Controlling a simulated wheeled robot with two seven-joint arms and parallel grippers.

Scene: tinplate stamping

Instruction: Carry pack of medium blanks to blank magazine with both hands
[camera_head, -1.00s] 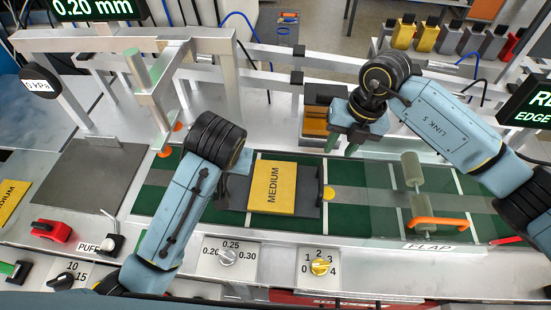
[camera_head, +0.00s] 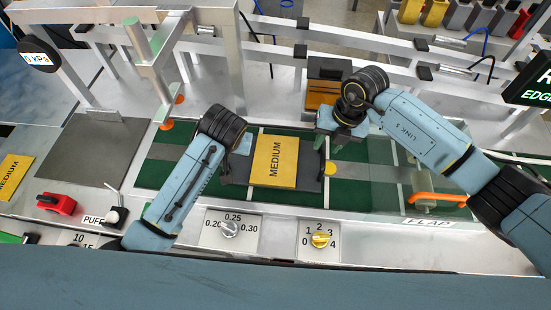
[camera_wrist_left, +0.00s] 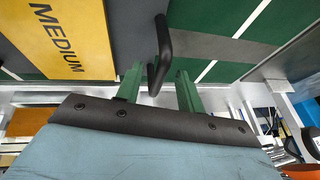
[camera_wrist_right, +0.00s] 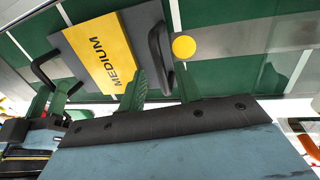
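The pack of medium blanks (camera_head: 275,160) is a yellow block marked MEDIUM. It lies on a dark grey tray (camera_head: 309,172) on the green belt. The tray has black loop handles at its left and right ends. My left gripper (camera_wrist_left: 158,88) is open, its green fingers on either side of the left handle (camera_wrist_left: 163,45). My right gripper (camera_wrist_right: 160,88) is open at the right handle (camera_wrist_right: 156,45), which appears between its fingers. It also shows above the tray's right end in the head view (camera_head: 325,150). I cannot tell which thing is the blank magazine.
A flat grey plate (camera_head: 88,148) lies left of the belt. An orange-brown box (camera_head: 322,93) stands behind the belt. A metal frame (camera_head: 160,85) rises at the back left. An orange handle (camera_head: 436,198) is at right. Knobs (camera_head: 229,229) line the front panel.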

